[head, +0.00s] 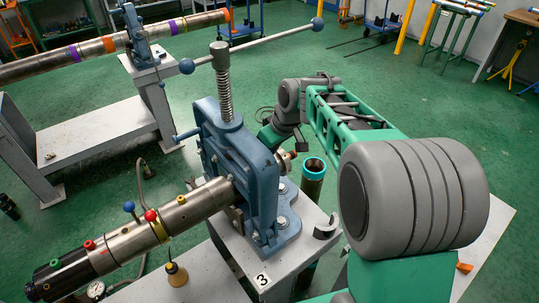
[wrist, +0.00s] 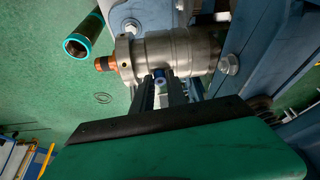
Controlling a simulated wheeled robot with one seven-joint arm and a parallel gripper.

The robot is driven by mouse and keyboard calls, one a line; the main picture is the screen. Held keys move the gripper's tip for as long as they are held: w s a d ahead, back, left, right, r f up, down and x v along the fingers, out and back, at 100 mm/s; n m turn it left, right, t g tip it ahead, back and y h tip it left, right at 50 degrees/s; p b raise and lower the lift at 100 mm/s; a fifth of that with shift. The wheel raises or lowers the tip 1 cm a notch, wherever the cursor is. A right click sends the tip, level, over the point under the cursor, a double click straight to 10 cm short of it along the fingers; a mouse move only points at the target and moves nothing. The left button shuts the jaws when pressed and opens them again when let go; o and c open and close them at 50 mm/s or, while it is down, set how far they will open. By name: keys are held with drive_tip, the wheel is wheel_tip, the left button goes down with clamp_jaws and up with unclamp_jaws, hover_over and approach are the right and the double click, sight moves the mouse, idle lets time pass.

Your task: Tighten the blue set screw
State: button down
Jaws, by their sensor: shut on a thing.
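In the wrist view the two dark fingers of my gripper (wrist: 160,88) reach up to the underside of a steel pipe collar (wrist: 170,55). They are shut on a small blue set screw (wrist: 159,73) at the collar's edge, with one finger on each side of it. The collar's left end carries a copper-coloured tip (wrist: 104,63). In the head view the blue vise (head: 240,165) clamps the pipe (head: 190,208). Only the pipe's far end (head: 289,158) shows past the frame.
The vise stands on a grey bench (head: 262,262) marked 3. An open tube with a teal rim (head: 314,168) stands beside it and also shows in the wrist view (wrist: 80,42). The vise's long handle bar (head: 255,45) crosses above. Green floor lies open behind.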

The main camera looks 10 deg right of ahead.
drive_tip(key=m+h+b, duration=0.1)
drive_tip(key=m, duration=0.1)
drive_tip(key=shift+a+m, duration=0.2)
drive_tip(key=shift+m, duration=0.2)
drive_tip(key=shift+r+m+t+b, duration=0.1)
drive_tip(key=shift+m+t+b, duration=0.2)
drive_tip(key=shift+m, duration=0.2)
drive_tip(key=shift+r+h, duration=0.1)
drive_tip(key=shift+h, duration=0.2)
drive_tip(key=c, duration=1.3)
unclamp_jaws()
drive_tip(key=shift+s, duration=0.1)
drive_tip(key=v, duration=0.7)
drive_tip(key=shift+s+r+b, duration=0.1)
drive_tip(key=shift+r+b, duration=0.2)
drive_tip(key=shift+b, duration=0.05)
